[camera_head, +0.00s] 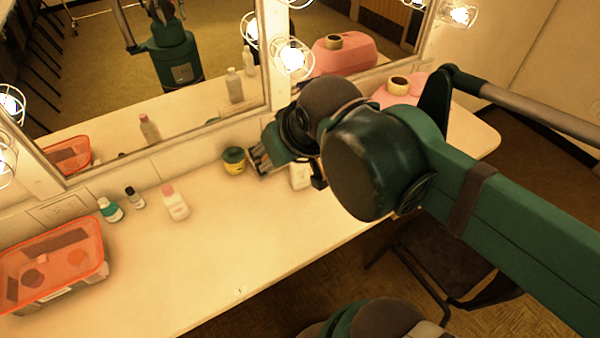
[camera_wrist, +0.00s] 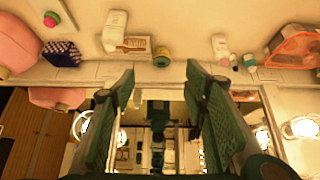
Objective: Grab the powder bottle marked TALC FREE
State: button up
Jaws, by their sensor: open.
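Two white bottles could be the powder bottle; I cannot read TALC FREE on either. One white bottle with a pink cap (camera_head: 176,205) stands on the counter left of my gripper (camera_head: 272,150); it also shows in the wrist view (camera_wrist: 220,47). The other white bottle (camera_head: 300,176) stands just below my gripper in the head view, partly hidden by my arm; it shows whole in the wrist view (camera_wrist: 114,30). My gripper (camera_wrist: 161,70) is open, its fingers apart with nothing held between them.
A yellow jar with a dark green lid (camera_head: 234,161) stands beside my gripper. A brush (camera_wrist: 134,44) lies near the second bottle. Two small bottles (camera_head: 110,210) (camera_head: 134,197) and an orange bin (camera_head: 55,262) are at left. The lit mirror (camera_head: 140,75) backs the counter. The counter's front is mostly clear.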

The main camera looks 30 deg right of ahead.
jog(key=r, duration=0.1)
jog(key=n+g+h+p, duration=0.15)
jog(key=n+g, duration=0.55)
jog(key=n, duration=1)
send_over(301, 162)
jog(key=w, duration=0.2)
jog(key=f, duration=2.7)
jog(key=shift+s+d+f, duration=0.1)
jog(key=shift+s, duration=0.2)
jog(key=shift+d+f+b, duration=0.2)
jog(key=shift+f+b, duration=0.2)
jog(key=shift+f, duration=0.85)
jog(key=shift+f, duration=0.15)
jog(key=shift+d+f+b, duration=0.2)
jog(key=shift+f+b, duration=0.05)
jog(key=shift+f, duration=1)
jog(key=shift+d+f+b, duration=0.2)
jog(key=shift+f, duration=1)
